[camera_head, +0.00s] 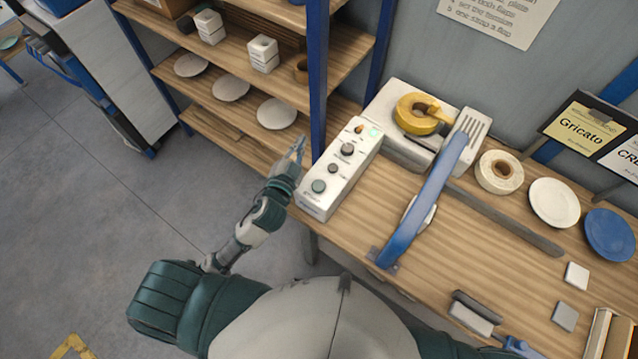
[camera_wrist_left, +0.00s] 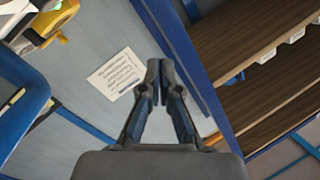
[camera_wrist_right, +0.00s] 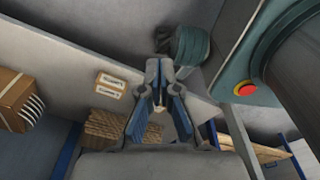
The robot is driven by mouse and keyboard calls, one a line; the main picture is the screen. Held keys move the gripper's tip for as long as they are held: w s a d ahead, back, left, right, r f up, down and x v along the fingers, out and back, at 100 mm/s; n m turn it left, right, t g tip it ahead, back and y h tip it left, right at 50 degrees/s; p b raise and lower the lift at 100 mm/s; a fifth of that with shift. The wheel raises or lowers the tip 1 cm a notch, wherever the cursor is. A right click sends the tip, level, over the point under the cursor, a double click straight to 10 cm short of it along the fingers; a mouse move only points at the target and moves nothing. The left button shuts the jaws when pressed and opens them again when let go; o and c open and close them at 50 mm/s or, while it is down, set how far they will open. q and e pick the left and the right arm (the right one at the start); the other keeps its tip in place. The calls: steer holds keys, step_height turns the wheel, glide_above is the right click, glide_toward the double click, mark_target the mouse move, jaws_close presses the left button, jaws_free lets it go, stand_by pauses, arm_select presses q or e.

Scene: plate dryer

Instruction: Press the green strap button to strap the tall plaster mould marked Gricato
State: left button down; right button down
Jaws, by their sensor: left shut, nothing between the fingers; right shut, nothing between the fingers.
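A white control box (camera_head: 340,168) stands at the left end of the wooden bench. It has a row of knobs and buttons, with a green button (camera_head: 319,186) at the near end and a small lit panel at the far end. My left gripper (camera_head: 298,148) is shut and empty, just left of the box and apart from the green button. It also shows in the left wrist view (camera_wrist_left: 160,72). A card reading Gricato (camera_head: 580,130) stands at the right; I cannot identify the tall mould.
A blue arch (camera_head: 425,205) and a yellow tape roll (camera_head: 418,115) stand right of the box. A blue shelf post (camera_head: 318,75) rises close behind my left gripper. Shelves with white plates (camera_head: 277,113) are at the left. A white tape roll (camera_head: 499,172) lies farther right.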

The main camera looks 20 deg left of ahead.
arm_select(q)
steer(key=d+r+m+t+h, duration=0.3)
steer(key=d+r+m+h, duration=0.45)
steer(key=r, duration=0.25)
steer(key=s+d+r+m+g+h, duration=0.2)
steer(key=d+m+g+h, duration=0.3)
steer(key=m, duration=0.4)
steer(key=s+d+r+m+g+h, duration=0.1)
steer(key=s+d+m+g+h, duration=0.2)
steer(key=m+g+h, duration=0.4)
step_height(320, 180, down, 8)
steer(key=s+a+m+g+y, duration=0.1)
steer(key=a+m+g+y, duration=0.1)
steer(key=m+g+y, duration=0.55)
steer(key=w+a+f+m+t+y, duration=0.2)
steer(key=a+f+y, duration=0.2)
steer(key=a+f, duration=0.2)
steer(key=shift+w+a, duration=0.2)
steer(key=shift+a, duration=0.9)
arm_select(e)
steer(key=shift+a, duration=0.1)
arm_select(q)
steer(key=shift+f, duration=0.25)
arm_select(e)
steer(key=shift+d, duration=0.3)
